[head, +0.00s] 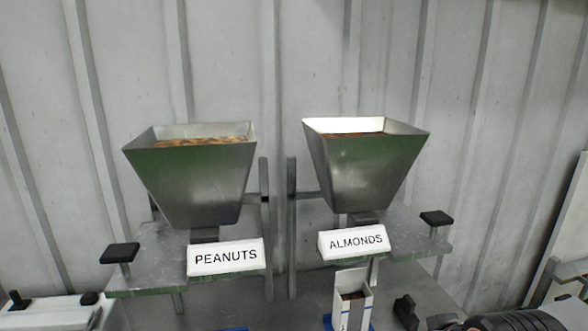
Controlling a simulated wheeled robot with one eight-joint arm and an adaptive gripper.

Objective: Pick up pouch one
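A small open-topped white pouch or carton (352,302) with brown contents stands upright at the bottom centre-right, below the ALMONDS sign. Its lower part is cut off by the picture's edge, and no label naming it pouch one can be read. Dark parts that look like my gripper (420,316) show at the bottom edge, to the right of the white pouch and apart from it. They are mostly cut off, so the finger opening is not clear. A dark ribbed part, probably my arm, lies further right.
Two metal hoppers, PEANUTS (195,185) on the left and ALMONDS (365,170) on the right, stand on metal shelves with black-knobbed handles (120,252) (437,218). Blue edges show at the bottom. White equipment (50,312) is at lower left. A corrugated wall stands behind.

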